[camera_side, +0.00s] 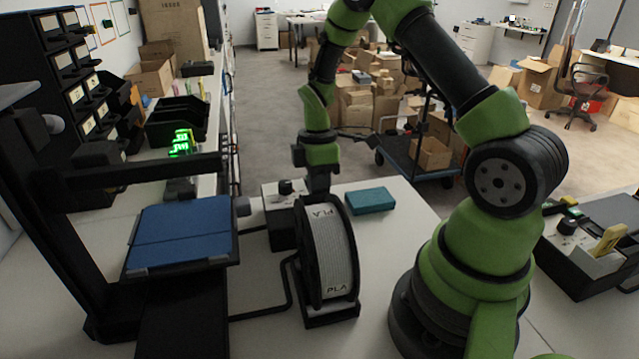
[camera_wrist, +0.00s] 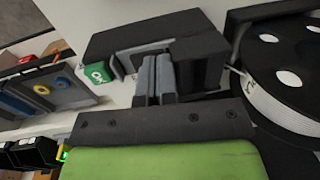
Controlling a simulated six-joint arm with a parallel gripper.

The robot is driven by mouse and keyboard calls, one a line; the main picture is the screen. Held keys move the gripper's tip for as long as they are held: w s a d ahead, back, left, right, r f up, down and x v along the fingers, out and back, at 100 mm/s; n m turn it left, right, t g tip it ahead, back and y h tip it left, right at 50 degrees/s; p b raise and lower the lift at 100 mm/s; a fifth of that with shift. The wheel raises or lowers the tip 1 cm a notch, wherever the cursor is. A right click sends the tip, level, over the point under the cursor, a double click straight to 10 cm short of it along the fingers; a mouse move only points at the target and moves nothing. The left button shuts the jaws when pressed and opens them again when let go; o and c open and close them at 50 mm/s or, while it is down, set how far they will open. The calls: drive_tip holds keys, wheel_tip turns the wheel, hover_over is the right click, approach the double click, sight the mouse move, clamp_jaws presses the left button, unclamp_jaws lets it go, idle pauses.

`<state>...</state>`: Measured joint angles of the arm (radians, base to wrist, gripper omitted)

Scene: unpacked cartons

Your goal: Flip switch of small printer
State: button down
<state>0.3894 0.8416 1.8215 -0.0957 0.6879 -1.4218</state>
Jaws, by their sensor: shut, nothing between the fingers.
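The small printer (camera_side: 180,235) stands at the left of the side view, with a blue bed on a black frame. A black control box (camera_side: 283,222) with a pale top and a dark knob stands beside it, behind the filament spool. My gripper (camera_side: 319,186) points down at the right end of this box; its tips are partly hidden by the spool. In the wrist view my gripper (camera_wrist: 156,75) is shut and empty, its grey fingers side by side over the box (camera_wrist: 145,38). A green piece with white marks (camera_wrist: 98,73), possibly the switch, lies left of the fingers. I cannot tell its position or any contact.
The PLA spool (camera_side: 328,250) stands close in front of my gripper; it also shows in the wrist view (camera_wrist: 285,70). A teal box (camera_side: 370,201) lies to the right. Another black device (camera_side: 585,255) with a knob is at the far right. Bare white table lies around the teal box.

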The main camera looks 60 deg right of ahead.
drive_tip(key=shift+a+f, duration=0.1)
drive_tip(key=shift+f, duration=0.15)
drive_tip(key=shift+w+d+r, duration=0.2)
drive_tip(key=shift+w+d, duration=0.35)
drive_tip(key=shift+d, duration=0.05)
wheel_tip(320, 180, up, 14)
drive_tip(key=w+d, duration=0.1)
idle(0.6)
